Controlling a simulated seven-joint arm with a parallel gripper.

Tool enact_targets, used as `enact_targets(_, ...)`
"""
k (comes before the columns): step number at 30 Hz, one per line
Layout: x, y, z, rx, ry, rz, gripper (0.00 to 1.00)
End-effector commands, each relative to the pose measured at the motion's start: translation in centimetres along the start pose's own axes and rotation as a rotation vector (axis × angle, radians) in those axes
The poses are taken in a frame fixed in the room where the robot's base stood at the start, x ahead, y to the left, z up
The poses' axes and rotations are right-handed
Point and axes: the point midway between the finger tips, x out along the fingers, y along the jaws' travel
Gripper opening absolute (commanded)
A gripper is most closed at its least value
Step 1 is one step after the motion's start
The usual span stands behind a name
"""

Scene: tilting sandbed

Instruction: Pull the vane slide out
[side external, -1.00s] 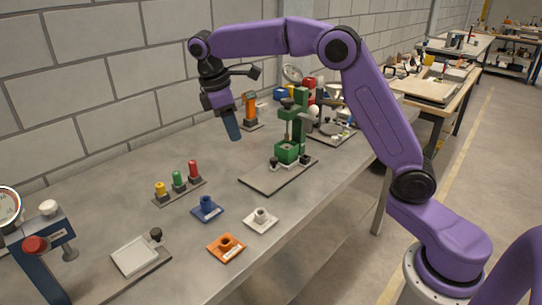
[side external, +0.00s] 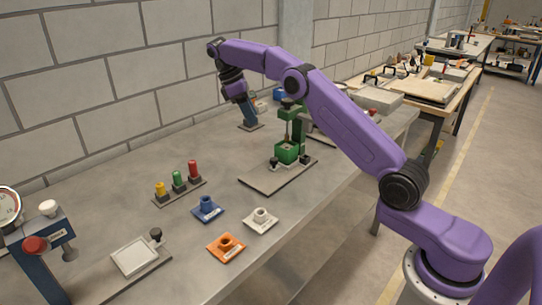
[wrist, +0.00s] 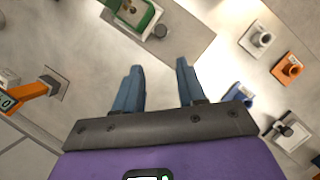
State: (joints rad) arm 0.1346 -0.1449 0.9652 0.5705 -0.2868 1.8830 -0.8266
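I cannot tell for certain which part is the vane slide. A green stand with a green box (side external: 287,152) at its foot sits on a grey base plate (side external: 262,181) in the middle of the table. Part of the green box shows at the top of the wrist view (wrist: 147,15), ahead of my fingers. My gripper (side external: 252,122) is left of and behind the green stand, high near the wall side, in front of an orange device. In the wrist view my gripper (wrist: 159,68) has its two blue fingers apart, with nothing between them.
The orange device (wrist: 27,95) is at the left in the wrist view. Yellow, green and red pegs (side external: 178,179), a blue socket (side external: 207,208), a white socket (side external: 261,219) and an orange socket (side external: 226,247) stand nearer. A blue gauge stand (side external: 45,255) is front left.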

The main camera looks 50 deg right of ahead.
Motion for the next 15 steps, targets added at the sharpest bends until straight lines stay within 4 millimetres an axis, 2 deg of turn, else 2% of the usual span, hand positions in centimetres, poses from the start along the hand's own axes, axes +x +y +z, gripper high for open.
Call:
enact_targets(7,1.7,-0.1,0.1,0.0,0.001,-0.002,0.4)
enact_targets(15,4.7,-0.2,0.1,0.0,0.001,-0.002,0.4)
